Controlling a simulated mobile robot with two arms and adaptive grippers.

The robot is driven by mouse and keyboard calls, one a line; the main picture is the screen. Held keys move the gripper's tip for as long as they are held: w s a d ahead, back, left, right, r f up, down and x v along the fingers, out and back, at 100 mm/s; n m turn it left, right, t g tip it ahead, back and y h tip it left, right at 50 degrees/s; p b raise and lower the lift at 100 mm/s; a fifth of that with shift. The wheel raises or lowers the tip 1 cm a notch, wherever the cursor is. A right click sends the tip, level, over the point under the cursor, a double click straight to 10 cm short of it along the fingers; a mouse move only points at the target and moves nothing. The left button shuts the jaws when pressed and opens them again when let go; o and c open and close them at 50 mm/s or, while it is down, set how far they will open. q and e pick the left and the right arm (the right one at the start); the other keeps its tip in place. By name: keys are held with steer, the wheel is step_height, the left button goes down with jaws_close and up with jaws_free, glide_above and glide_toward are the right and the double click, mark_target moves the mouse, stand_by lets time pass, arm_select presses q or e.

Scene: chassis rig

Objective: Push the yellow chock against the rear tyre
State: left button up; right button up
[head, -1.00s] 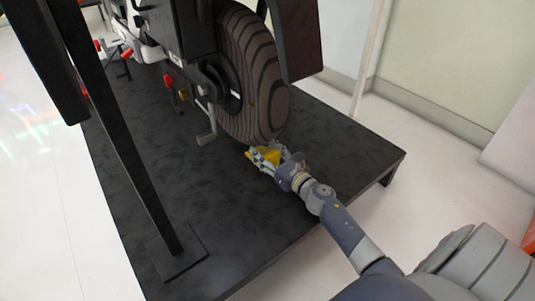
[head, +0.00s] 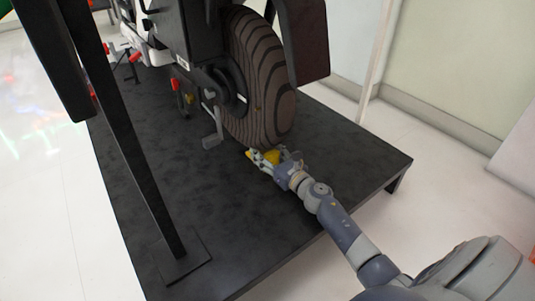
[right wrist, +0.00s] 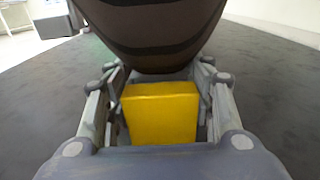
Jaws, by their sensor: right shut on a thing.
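The yellow chock (head: 271,155) is on the black platform at the foot of the rear tyre (head: 262,85). My right gripper (head: 265,157) is shut on the chock from the near right side. In the right wrist view the chock (right wrist: 160,112) sits between the two fingers, with the dark tyre (right wrist: 150,30) just beyond and above it. The tyre's lower edge comes down to the chock's far top edge; I cannot tell whether they touch. The chock's far face is hidden. My left gripper is not in view.
The black platform (head: 215,220) has a dark upright post (head: 140,165) on its left and a crank-like pedal (head: 212,135) beside the wheel. The platform's right corner and edge stand above a pale floor. The platform's front is clear.

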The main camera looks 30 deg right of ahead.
steer(key=shift+w+r, duration=0.15)
steer(key=shift+w, duration=0.3)
steer(key=shift+w, duration=0.15)
steer(key=shift+w+b, duration=0.3)
steer(key=shift+w, duration=0.2)
steer(key=o, duration=1.5)
steer(key=shift+o, duration=0.2)
steer(key=shift+a, duration=0.1)
